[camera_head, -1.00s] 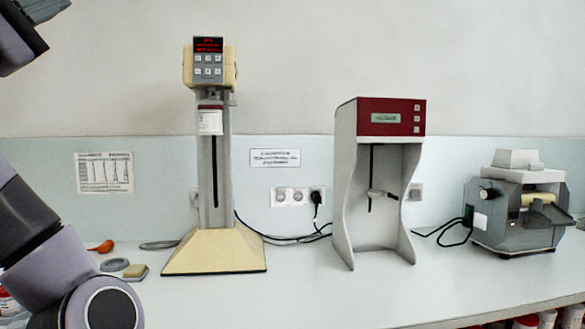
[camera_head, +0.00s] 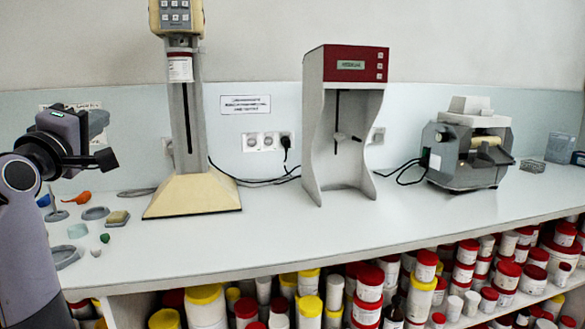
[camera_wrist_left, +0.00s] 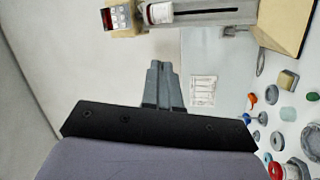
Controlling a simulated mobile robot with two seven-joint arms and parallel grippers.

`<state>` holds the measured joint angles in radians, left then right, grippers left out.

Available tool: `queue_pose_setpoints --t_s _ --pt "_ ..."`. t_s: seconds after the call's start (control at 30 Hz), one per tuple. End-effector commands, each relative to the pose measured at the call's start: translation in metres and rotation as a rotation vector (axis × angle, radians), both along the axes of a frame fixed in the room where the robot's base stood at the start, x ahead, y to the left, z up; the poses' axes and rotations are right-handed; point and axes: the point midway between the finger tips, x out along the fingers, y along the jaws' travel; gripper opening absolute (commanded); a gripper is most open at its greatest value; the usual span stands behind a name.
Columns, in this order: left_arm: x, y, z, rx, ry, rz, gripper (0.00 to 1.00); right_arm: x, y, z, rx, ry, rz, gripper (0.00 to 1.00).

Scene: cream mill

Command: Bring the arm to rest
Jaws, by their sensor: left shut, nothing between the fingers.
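My left gripper (camera_head: 110,160) shows at the left in the head view, raised above the left end of the bench and in front of the wall. In the left wrist view its fingers (camera_wrist_left: 163,82) are together with nothing between them. They point toward the wall, beside the posted paper sheet (camera_wrist_left: 203,91). My left arm rises at the left edge of the head view. My right gripper is in neither view now.
The white bench (camera_head: 290,235) holds a tall beige mixer (camera_head: 192,197), a red-topped stand (camera_head: 312,130) and a grey mill (camera_head: 465,172). Small items such as an orange tool (camera_head: 77,198) lie at the left. Jars (camera_head: 205,305) fill shelves below. The bench front is clear.

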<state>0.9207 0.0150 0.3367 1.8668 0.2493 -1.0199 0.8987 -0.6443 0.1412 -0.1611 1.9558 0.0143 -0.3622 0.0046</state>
Motion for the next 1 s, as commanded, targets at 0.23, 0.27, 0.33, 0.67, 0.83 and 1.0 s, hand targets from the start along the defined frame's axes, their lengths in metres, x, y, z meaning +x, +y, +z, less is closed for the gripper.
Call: queue_pose_setpoints --t_s 0.23,0.27,0.33,0.67,0.83,1.0 --pt "0.016 -0.022 -0.135 0.294 0.204 0.049 0.0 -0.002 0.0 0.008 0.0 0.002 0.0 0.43" --pt "0.015 -0.025 -0.152 0.33 0.227 0.049 0.0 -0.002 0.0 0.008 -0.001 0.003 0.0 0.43" --pt "0.011 -0.032 -0.189 0.413 0.278 0.047 0.0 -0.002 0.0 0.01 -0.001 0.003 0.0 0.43" --pt "-0.048 -0.073 -0.357 0.796 0.487 -0.052 0.0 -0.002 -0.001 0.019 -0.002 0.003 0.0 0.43" --pt "-0.105 -0.098 -0.433 0.978 0.567 -0.15 0.0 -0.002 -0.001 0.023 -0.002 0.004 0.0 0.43" --pt "-0.176 -0.124 -0.495 1.139 0.624 -0.275 0.0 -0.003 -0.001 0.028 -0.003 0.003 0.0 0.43"
